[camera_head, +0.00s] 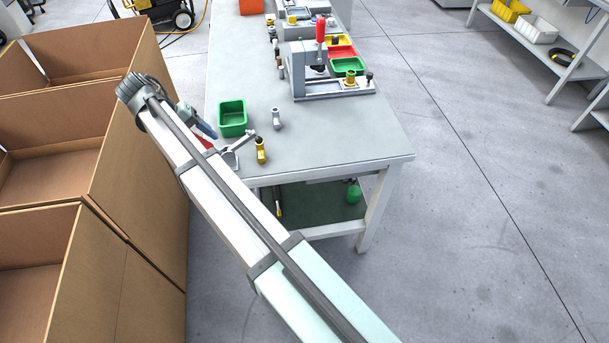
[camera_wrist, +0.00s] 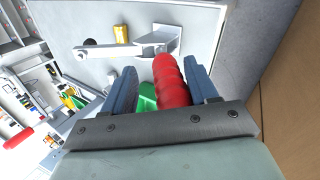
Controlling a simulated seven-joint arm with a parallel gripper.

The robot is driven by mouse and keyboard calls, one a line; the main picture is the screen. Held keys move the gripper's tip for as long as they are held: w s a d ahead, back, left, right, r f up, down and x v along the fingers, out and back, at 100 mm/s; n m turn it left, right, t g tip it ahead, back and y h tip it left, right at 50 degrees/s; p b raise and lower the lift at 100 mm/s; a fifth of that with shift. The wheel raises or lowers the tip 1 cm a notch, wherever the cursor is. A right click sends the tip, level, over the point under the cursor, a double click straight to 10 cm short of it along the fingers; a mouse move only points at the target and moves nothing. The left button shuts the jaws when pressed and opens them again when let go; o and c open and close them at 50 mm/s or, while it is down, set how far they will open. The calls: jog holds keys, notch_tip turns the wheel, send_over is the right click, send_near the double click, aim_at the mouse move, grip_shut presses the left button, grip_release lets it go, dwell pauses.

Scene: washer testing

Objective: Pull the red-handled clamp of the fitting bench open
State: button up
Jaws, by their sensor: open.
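The clamp's red ribbed handle (camera_wrist: 172,82) lies between the two blue fingers of my gripper (camera_wrist: 163,88) in the wrist view. The fingers are apart, one on each side of it; I cannot tell whether either touches it. The clamp's silver arm (camera_wrist: 115,49) and bracket (camera_wrist: 165,38) show beyond the handle, above the grey bench top. In the head view my gripper (camera_head: 205,129) is at the bench's near left edge, with a bit of the red handle (camera_head: 205,142) showing beside my arm. The clamp's metal arm (camera_head: 238,142) reaches toward a brass fitting; my arm hides part of the clamp.
The brass fitting (camera_head: 261,151), a grey fitting (camera_head: 277,119) and a green bin (camera_head: 233,131) are near the clamp on the bench (camera_head: 350,145). A test fixture with another red handle (camera_head: 321,29) stands farther back. Cardboard boxes (camera_head: 150,185) stand close on the left.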

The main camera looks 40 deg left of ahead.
jog(key=shift+w+d+r+g+y, duration=0.4)
jog(key=shift+w+d+g+y, duration=0.3)
jog(key=shift+d+g+y, duration=0.2)
jog(key=w+d+g+y, duration=0.1)
jog(key=g+y, duration=0.1)
jog(key=shift+w+d+r+g+y, duration=0.15)
jog(key=shift+w+d+g+y, duration=0.15)
jog(key=shift+w+d, duration=0.1)
notch_tip(320, 180, up, 13)
jog(key=w+d+f+m, duration=0.2)
jog(key=w+d+f, duration=0.3)
jog(key=w+f, duration=0.25)
jog(key=w+d+f+m+g, duration=0.1)
jog(key=d+f+m+g, duration=0.1)
jog(key=d+f, duration=1.5)
jog(key=shift+w+d+m, duration=0.2)
jog(key=shift+d+m, duration=0.45)
jog(key=shift+m, duration=0.15)
